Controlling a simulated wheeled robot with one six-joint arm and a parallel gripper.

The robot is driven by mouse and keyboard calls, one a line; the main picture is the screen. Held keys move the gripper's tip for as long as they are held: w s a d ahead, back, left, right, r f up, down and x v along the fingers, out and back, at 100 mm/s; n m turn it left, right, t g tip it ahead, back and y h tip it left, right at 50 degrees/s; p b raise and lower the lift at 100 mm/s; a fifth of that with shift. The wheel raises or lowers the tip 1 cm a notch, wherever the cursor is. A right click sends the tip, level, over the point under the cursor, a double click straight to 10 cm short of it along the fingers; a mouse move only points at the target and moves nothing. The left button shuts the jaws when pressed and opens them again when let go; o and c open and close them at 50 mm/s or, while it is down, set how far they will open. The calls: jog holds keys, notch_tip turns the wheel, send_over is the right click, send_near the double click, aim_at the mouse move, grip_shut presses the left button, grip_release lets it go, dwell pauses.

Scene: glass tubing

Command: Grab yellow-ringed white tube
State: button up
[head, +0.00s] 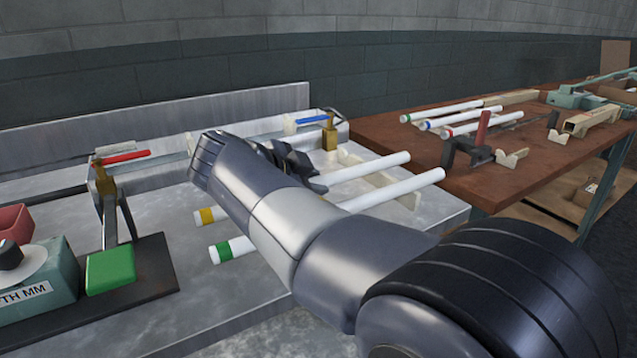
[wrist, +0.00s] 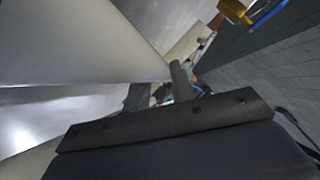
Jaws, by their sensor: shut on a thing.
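The yellow-ringed white tube (head: 372,168) lies at a slant on the grey metal bench in the head view. Its yellow ring (head: 206,216) shows left of my arm, and its middle is hidden behind the arm. My gripper (head: 305,168) is at this tube's middle, shut on it; the arm hides most of the grip. In the wrist view a large white tube (wrist: 95,45) reaches to the dark fingers of my gripper (wrist: 160,88); no ring shows there.
A green-ringed white tube (head: 402,189) lies parallel, nearer the front. A pale rack (head: 405,192) stands under the tubes' right parts. A stand with red (head: 126,157) and blue (head: 311,119) pieces is behind. A green button (head: 110,270) is at left. More tubes lie on the brown table (head: 520,170).

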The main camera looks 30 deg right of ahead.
grip_shut()
